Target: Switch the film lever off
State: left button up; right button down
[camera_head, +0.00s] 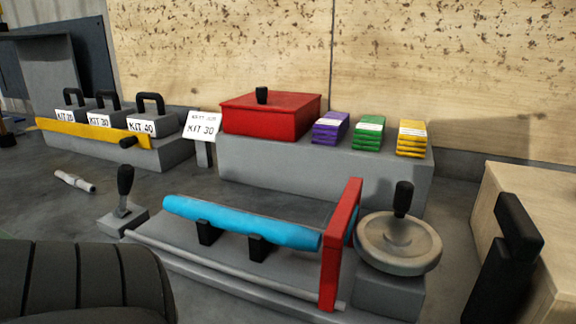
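A lever with a black grip (125,182) stands nearly upright on a small grey base, left of the blue roll. It is the likeliest film lever, but no label shows on it. No gripper is near or touching it. A large black ridged part (85,282), which looks like part of my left arm, fills the bottom left corner; no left fingertips show. A black finger-like part (518,228) at the right edge may belong to my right gripper. Only one such finger shows, so its opening cannot be judged.
A blue roll (240,222) lies on black supports beside a red upright plate (341,245) and a handwheel (398,243). Behind are a yellow bar (90,132), kit weights, a red box (268,117) and coloured packs. A small pale cylinder (74,181) lies on the grey surface.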

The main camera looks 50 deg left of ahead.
aim_at(125, 173)
jog(key=j+u, duration=0.1)
jog(key=u, duration=2.45)
jog(key=k+j+z, duration=0.3)
jog(key=k+j, duration=0.25)
jog(key=i+l, duration=0.1)
jog(key=i, duration=0.4)
